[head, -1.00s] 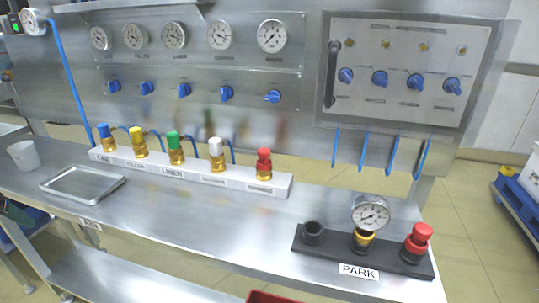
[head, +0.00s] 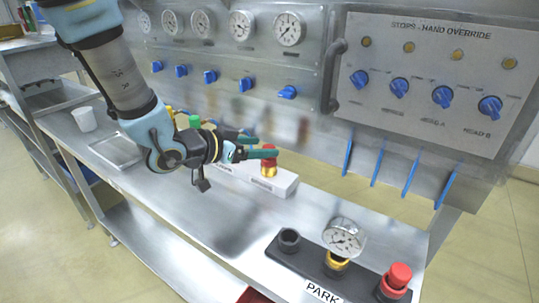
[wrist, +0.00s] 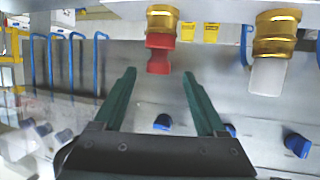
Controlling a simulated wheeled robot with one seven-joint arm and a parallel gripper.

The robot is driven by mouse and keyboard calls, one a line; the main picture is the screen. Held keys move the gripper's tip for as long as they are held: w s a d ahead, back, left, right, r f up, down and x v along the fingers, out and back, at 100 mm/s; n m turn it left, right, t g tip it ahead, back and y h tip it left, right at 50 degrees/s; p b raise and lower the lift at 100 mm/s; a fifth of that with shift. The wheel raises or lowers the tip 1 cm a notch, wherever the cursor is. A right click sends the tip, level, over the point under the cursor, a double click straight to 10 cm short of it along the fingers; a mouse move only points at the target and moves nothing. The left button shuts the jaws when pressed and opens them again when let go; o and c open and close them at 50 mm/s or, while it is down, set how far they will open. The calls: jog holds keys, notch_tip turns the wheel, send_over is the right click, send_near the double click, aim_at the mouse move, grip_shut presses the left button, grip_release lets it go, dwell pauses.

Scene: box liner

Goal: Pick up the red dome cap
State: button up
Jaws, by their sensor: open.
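A red cap (head: 270,148) tops the brass fitting at the right end of the white manifold block. My gripper (head: 276,147) is open, its two dark green fingers at that cap's height and partly overlapping it in the head view. In the wrist view, which looks upside down, the red cap (wrist: 158,54) is just beyond and between the open fingertips (wrist: 158,73). I cannot tell whether they touch it. Another red rounded cap (head: 399,275) stands on the black PARK block (head: 310,262), right of the gauge.
A white-capped fitting (wrist: 267,72) is beside the red one in the wrist view. The PARK block also holds a gauge (head: 344,238) and a black socket (head: 289,238). A panel with blue knobs (head: 400,88) rises behind. A tray (head: 117,150) and white cup (head: 84,119) are left.

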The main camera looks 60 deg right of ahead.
aim_at(274, 147)
jog(key=p+x, duration=0.2)
jog(key=x, duration=0.3)
jog(key=shift+s+p, duration=0.15)
jog(key=shift+p, duration=0.15)
jog(key=shift+s+d+f, duration=0.1)
jog(key=shift+d+f, duration=0.2)
jog(key=shift+d, duration=0.2)
jog(key=shift+c, duration=0.4)
grip_shut()
